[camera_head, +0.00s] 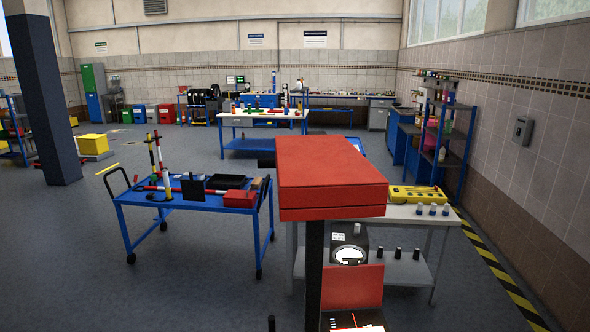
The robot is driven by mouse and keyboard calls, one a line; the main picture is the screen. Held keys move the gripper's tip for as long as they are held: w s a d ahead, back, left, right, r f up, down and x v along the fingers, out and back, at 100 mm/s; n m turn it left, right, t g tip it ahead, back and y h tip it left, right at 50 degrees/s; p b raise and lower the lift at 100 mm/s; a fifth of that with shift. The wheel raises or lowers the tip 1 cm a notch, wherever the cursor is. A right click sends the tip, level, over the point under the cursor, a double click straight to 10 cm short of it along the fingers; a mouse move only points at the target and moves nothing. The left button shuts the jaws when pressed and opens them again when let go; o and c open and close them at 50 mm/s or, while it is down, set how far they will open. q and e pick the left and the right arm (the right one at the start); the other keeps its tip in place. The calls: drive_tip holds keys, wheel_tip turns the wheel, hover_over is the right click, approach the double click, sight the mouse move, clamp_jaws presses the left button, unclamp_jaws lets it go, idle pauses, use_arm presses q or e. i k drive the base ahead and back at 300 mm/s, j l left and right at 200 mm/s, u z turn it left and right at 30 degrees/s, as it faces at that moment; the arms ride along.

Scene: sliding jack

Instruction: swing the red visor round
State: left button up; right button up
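A large red box-shaped piece (328,185), which looks like the red visor, stands close in front of me at the centre of the head view. It sits on top of a dark upright post (314,270). A smaller red panel (352,288) is lower down, beside the post on the right. The visor hides part of what stands behind it. Neither of my grippers shows in this view.
A blue trolley (185,201) with tools and a red box stands at the left. A grey table (425,216) with a yellow power strip (417,194) is behind the visor at the right. A blue shelf rack (446,140) lines the right wall. Floor at lower left is clear.

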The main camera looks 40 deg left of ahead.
sight(319, 177)
drive_tip(key=i+l+u, duration=0.15)
drive_tip(key=u, duration=0.3)
drive_tip(key=i+l+u, duration=0.15)
drive_tip(key=l+u, duration=0.25)
drive_tip(key=i+l+u, duration=0.1)
drive_tip(key=l+u, duration=0.15)
drive_tip(key=u, duration=0.2)
drive_tip(key=l+u, duration=0.65)
drive_tip(key=u, duration=0.2)
